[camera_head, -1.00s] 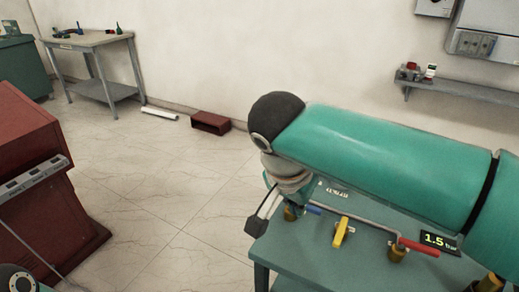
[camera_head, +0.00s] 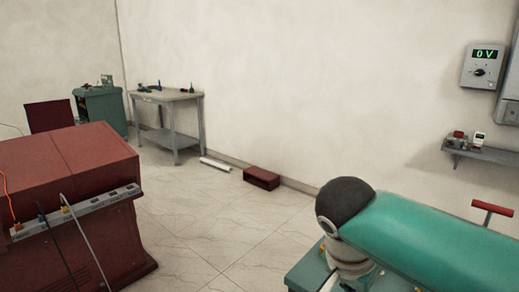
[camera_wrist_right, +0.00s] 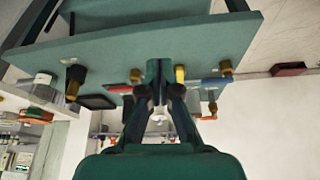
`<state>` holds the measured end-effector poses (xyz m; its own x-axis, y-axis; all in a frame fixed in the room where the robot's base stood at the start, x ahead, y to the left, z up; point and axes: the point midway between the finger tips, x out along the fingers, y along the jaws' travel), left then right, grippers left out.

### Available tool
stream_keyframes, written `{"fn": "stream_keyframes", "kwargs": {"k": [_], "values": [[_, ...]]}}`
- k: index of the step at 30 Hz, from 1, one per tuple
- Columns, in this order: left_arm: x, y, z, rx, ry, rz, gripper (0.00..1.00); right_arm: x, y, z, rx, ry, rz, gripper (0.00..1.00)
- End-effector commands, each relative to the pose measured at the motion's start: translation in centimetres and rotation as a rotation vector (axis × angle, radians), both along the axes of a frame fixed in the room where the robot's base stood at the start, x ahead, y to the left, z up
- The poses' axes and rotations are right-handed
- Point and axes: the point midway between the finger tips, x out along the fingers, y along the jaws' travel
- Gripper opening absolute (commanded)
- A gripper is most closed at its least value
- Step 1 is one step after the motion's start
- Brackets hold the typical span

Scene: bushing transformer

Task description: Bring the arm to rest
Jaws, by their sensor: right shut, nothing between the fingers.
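My right arm, a thick teal link with a dark rounded cap, comes in from the lower right in the head view. Its wrist hangs down over the teal table (camera_head: 305,270), and the lower frame edge cuts it off. In the right wrist view, which shows the table upside down, my right gripper (camera_wrist_right: 159,78) is shut and empty. Its fingers point toward the table (camera_wrist_right: 130,45) with its valves and fittings; whether they touch it I cannot tell. My left gripper is not in view.
A dark red cabinet (camera_head: 80,165) with a socket strip and cables stands at left. A grey workbench (camera_head: 170,96) and a red box (camera_head: 262,178) are by the back wall. A meter reading 0 V (camera_head: 484,66) hangs above a shelf (camera_head: 485,152).

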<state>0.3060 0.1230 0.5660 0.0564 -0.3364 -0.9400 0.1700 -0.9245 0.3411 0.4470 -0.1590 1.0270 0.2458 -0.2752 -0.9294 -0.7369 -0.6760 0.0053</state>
Motion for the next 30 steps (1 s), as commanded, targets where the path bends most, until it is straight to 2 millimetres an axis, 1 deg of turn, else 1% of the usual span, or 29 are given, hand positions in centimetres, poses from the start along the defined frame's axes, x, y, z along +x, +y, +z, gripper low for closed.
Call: {"fn": "stream_keyframes", "kwargs": {"k": [1, 4, 8, 11, 14, 17, 18, 20, 21, 23, 24, 27, 30], "values": [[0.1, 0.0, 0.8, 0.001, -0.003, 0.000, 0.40, 0.4, -1.0, -0.2, -0.007, 0.023, -0.027, 0.00], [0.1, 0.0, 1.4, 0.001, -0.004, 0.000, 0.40, 1.0, -2.2, -1.7, -0.027, 0.075, -0.063, 0.00], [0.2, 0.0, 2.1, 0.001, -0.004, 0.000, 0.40, 1.0, -3.9, -4.7, -0.062, 0.178, -0.102, 0.00], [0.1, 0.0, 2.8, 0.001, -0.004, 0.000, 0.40, 0.2, -5.0, -7.6, -0.080, 0.276, -0.128, 0.00], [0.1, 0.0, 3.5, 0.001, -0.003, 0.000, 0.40, -0.8, -5.7, -11.2, -0.073, 0.376, -0.144, 0.00], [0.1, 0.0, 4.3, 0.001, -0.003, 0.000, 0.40, -2.4, -6.1, -15.4, -0.037, 0.488, -0.136, 0.00], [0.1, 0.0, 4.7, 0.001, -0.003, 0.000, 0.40, -3.3, -6.1, -17.5, -0.008, 0.539, -0.122, 0.00], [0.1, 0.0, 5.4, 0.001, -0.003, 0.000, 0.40, -5.3, -5.8, -20.9, 0.054, 0.620, -0.092, 0.00], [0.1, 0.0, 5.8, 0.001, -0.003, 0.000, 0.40, -6.9, -5.4, -23.3, 0.111, 0.673, -0.065, 0.00], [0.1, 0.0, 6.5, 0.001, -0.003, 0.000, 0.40, -9.8, -4.2, -26.9, 0.219, 0.740, -0.013, 0.00], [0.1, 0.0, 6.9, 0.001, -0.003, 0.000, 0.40, -11.8, -3.2, -29.0, 0.299, 0.770, 0.022, 0.00], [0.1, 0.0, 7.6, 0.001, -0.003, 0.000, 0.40, -16.0, -0.4, -32.8, 0.481, 0.775, 0.110, 0.00], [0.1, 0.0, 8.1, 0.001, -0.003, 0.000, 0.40, -18.9, 2.2, -35.2, 0.612, 0.708, 0.196, 0.00]]}}
